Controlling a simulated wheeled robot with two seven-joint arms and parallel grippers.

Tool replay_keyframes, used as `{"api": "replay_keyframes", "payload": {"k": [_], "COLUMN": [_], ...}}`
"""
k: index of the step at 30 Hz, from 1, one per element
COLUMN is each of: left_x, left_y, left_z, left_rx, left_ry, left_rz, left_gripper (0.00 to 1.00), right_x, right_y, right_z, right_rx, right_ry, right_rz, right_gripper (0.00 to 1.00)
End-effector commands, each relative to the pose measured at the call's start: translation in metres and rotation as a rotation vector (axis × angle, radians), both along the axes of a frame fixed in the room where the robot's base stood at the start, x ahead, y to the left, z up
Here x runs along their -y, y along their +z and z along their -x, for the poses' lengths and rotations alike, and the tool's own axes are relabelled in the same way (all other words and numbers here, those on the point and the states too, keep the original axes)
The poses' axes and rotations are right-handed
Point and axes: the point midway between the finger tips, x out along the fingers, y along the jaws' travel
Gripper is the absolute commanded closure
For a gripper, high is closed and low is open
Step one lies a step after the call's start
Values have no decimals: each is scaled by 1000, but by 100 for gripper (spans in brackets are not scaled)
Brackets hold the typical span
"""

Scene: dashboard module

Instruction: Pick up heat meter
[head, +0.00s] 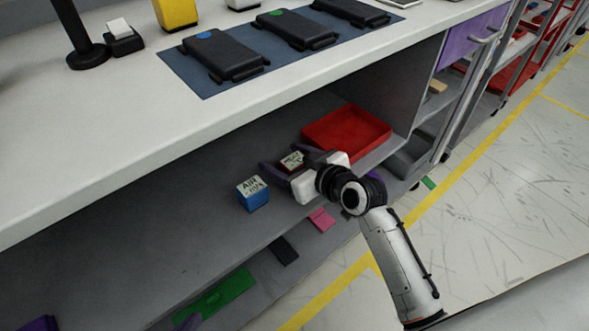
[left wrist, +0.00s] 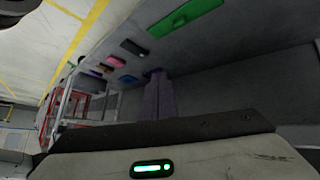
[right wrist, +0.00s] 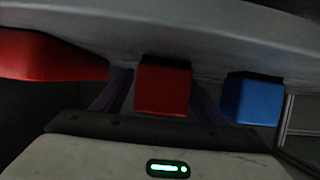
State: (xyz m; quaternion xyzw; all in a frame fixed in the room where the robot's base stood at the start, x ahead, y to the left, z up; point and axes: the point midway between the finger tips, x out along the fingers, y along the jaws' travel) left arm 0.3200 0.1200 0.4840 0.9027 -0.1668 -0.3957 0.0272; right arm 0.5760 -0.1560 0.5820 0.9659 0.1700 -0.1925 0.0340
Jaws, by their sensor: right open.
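The heat meter is a small red block (head: 291,161) with a white label on top, standing on the shelf under the counter. My right gripper (head: 282,170) is open, with its purple fingers on either side of the heat meter. In the right wrist view the red heat meter (right wrist: 163,90) shows between the two spread fingers (right wrist: 158,95). I cannot tell whether they touch it. My left gripper's purple fingers (left wrist: 160,85) lie together, shut with nothing visible between them. In the head view only a bit of them shows at the bottom edge.
A blue block labelled AIR (head: 252,194) stands left of the heat meter and also shows in the right wrist view (right wrist: 252,100). A red tray (head: 347,153) sits behind and to the right. The counter edge (head: 120,178) overhangs the shelf.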

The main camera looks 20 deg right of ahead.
Motion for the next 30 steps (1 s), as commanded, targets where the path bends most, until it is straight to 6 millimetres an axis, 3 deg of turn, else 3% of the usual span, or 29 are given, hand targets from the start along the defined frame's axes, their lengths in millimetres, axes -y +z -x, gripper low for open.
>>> {"api": "replay_keyframes", "payload": {"k": [2,10,19,30], "left_x": [0,0,-1,-19], "left_y": [0,0,5,26], "left_z": [0,0,-2,11], "left_rx": [0,1,8,82], "left_ry": [0,1,5,85], "left_rz": [0,0,0,7], "left_gripper": [100,100,100,100], "right_x": [0,0,0,0], "right_y": [0,0,9,81], "right_z": [0,0,0,0], "right_rx": [0,0,3,6], "right_ry": [0,0,0,0], "right_rz": [0,0,0,1], "right_gripper": [38,82,82,82]}}
